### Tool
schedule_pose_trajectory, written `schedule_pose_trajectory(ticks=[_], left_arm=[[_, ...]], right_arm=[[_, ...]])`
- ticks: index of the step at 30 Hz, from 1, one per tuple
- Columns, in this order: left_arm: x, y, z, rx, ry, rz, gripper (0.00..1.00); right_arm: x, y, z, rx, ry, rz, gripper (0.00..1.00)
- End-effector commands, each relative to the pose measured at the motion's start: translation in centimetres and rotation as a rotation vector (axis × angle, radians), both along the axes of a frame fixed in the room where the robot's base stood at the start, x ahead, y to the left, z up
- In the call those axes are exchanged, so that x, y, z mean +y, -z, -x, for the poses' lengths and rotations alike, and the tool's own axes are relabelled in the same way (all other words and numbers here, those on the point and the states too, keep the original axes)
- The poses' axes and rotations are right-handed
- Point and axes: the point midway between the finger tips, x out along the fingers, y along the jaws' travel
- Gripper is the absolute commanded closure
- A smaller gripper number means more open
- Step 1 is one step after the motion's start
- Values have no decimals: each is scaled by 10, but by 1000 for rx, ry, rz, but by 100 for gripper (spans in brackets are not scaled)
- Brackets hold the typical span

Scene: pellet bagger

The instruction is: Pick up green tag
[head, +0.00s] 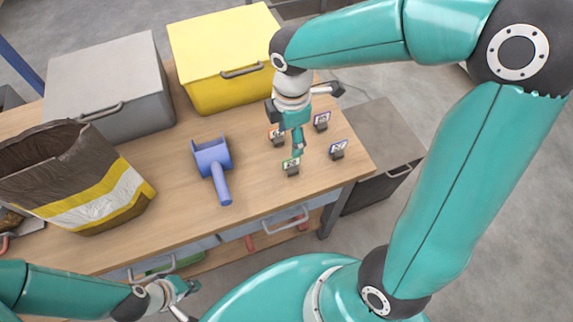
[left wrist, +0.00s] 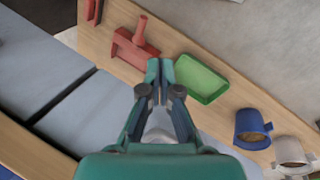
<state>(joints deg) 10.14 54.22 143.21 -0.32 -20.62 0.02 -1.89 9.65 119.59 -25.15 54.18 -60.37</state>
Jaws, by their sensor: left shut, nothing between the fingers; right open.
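The green tag (head: 291,165) stands in a small dark holder on the wooden worktop, towards its front right. My right gripper (head: 296,148) is open and points down just behind and above the green tag; I cannot tell from this view whether it touches it. My left gripper (head: 188,288) is low in front of the bench, far from the tags, shut and empty. Its closed fingertips also show in the left wrist view (left wrist: 160,75).
An orange tag (head: 277,134), a purple tag (head: 321,121) and a blue tag (head: 338,149) stand close around. A blue scoop (head: 213,165) lies to the left. A yellow bin (head: 225,60), grey bin (head: 108,85) and brown bag (head: 75,180) fill the back and left.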

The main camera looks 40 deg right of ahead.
Motion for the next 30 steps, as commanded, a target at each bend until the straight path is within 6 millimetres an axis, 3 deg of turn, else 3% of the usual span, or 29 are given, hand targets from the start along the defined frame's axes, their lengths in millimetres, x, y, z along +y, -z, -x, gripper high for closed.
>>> schedule_pose_trajectory(ticks=[3,9,19,27,30], left_arm=[[0,2,0,0,0,0,100],[0,6,0,0,1,0,100],[0,6,0,-1,1,0,100],[0,8,0,-1,0,0,100],[0,8,0,-1,1,0,100]], right_arm=[[-4,29,4,7,13,-1,38],[-6,67,5,5,20,-1,38],[-6,91,4,4,23,-2,38],[-4,129,1,5,23,-2,38],[-4,134,0,1,23,-2,38]])
